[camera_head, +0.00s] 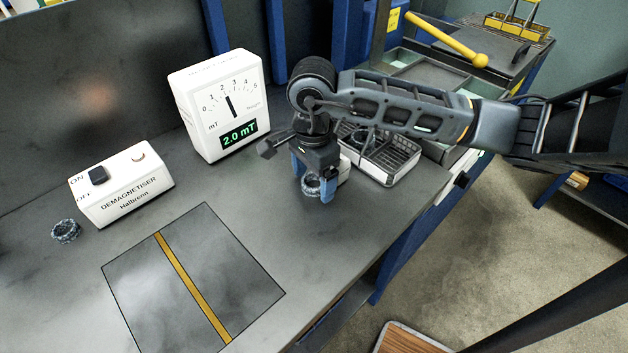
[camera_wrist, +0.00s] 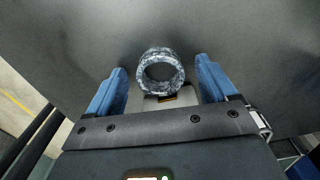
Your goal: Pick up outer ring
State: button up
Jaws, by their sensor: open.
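A dark, mottled grey ring (camera_wrist: 159,54) is between the two blue fingers of my gripper (camera_wrist: 162,76) in the wrist view. There is a gap on each side of it, so the fingers are open and not closed on it. In the head view my gripper (camera_head: 314,188) points down over the bench, and the ring (camera_head: 311,191) shows between its fingertips, partly hidden. A second similar ring (camera_head: 66,231) lies on the bench at the far left. I cannot tell from looks alone which ring is the outer one.
A white demagnetiser box (camera_head: 128,187) and a white meter reading 2.0 mT (camera_head: 222,110) stand behind and to the left. A dark plate with a yellow stripe (camera_head: 225,250) lies in front.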

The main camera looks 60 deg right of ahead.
jog(key=shift+c, duration=0.5)
jog(key=c, duration=1.2)
